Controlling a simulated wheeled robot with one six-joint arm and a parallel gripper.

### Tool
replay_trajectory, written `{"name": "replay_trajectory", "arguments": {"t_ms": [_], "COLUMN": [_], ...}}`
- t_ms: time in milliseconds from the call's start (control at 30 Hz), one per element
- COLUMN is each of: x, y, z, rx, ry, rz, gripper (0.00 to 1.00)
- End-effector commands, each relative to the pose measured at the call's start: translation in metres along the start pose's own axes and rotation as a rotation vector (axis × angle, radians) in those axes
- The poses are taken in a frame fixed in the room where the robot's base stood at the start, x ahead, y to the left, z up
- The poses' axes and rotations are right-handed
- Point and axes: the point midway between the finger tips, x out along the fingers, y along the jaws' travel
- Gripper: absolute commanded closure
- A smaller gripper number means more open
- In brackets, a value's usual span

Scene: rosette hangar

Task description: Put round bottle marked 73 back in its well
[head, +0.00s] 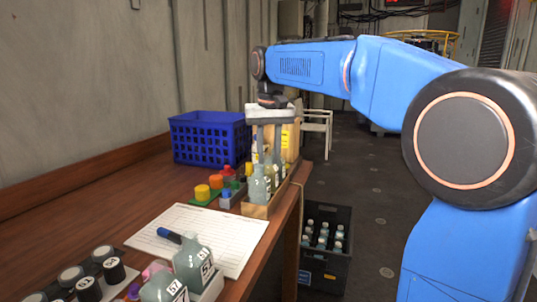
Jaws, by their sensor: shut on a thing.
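My gripper (268,148) points straight down over a narrow wooden rack (256,211) at the table's right edge. It is shut on a bottle among the grey-green bottles there; its fingers hide much of it. A rounded grey-green bottle (260,190) shows just below the fingers, at the near end of the rack. No number 73 is readable. I cannot tell whether the held bottle is seated or lifted, and its well is hidden. Two other grey-green bottles, marked 57 (163,288) and 51 (194,262), are in the foreground.
A blue crate (208,139) stands at the back. Coloured blocks (209,190) lie left of the rack. A paper sheet (198,236) with a marker (169,236) lies nearer. A dark crate of bottles (326,262) is on the floor, right.

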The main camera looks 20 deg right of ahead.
Motion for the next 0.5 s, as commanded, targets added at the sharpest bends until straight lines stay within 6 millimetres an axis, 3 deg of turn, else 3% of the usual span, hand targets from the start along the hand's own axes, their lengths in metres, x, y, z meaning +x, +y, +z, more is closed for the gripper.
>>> {"name": "replay_trajectory", "arguments": {"t_ms": [433, 467, 500], "x": [-0.0007, -0.0007, -0.0007], "y": [0.0000, 0.0000, 0.0000], "z": [0.0000, 0.0000, 0.0000], "rx": [0.000, 0.000, 0.000], "ry": [0.001, 0.001, 0.001], "rz": [0.000, 0.000, 0.000], "gripper": [0.92, 0.66, 0.57]}}
